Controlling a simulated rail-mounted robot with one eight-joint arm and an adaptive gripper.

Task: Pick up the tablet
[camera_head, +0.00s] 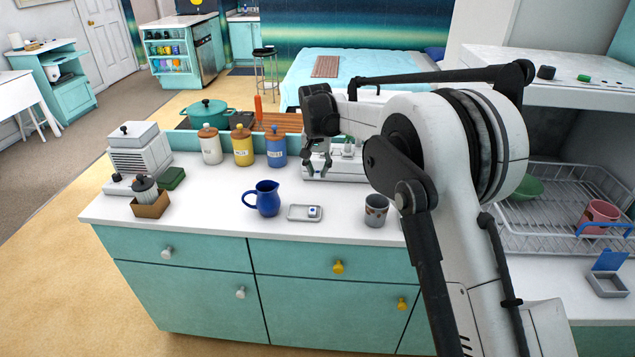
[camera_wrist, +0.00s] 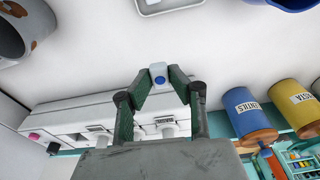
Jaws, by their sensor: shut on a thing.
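A small white tablet (camera_wrist: 160,74) with a blue dot is between the tips of my gripper (camera_wrist: 157,82) in the wrist view. The two green-padded fingers are closed in on its sides. In the head view my gripper (camera_head: 317,163) hangs over the counter, behind the shallow tray, and the held tablet cannot be made out there. A similar small white block with a blue dot (camera_head: 314,211) lies in the right part of the shallow grey tray (camera_head: 296,213). The tray's edge (camera_wrist: 168,10) shows at the top of the wrist view.
A blue pitcher (camera_head: 266,198) stands left of the tray and a patterned mug (camera_head: 376,210) right of it. Several lidded jars (camera_head: 243,150) and a white unit (camera_head: 338,171) stand along the back. A wire rack (camera_head: 555,235) is at the right.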

